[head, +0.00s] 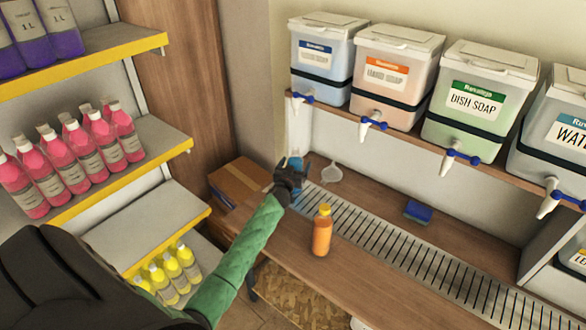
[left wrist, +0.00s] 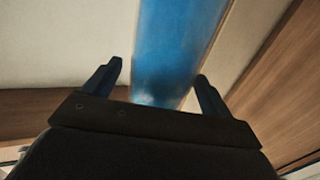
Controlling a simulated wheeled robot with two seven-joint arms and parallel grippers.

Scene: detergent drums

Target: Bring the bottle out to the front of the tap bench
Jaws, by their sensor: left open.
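My left gripper (head: 291,178) reaches over the left end of the tap bench (head: 275,232). It is open. A blue bottle (head: 296,163) stands at the gripper, below the leftmost tap, and is mostly hidden by the gripper in the head view. In the left wrist view, the blue bottle (left wrist: 172,45) rises between the two open fingers (left wrist: 160,74); I cannot tell whether they touch it. An orange bottle with a yellow cap (head: 321,232) stands upright on the bench's front part, right of my left gripper. My right gripper is not in view.
A metal drip grate (head: 375,230) runs along the bench. A white funnel (head: 331,173) and a blue sponge (head: 418,212) lie behind it. Drums with taps, such as the dish soap drum (head: 480,100), overhang the bench. Shelves of bottles (head: 160,148) stand at left.

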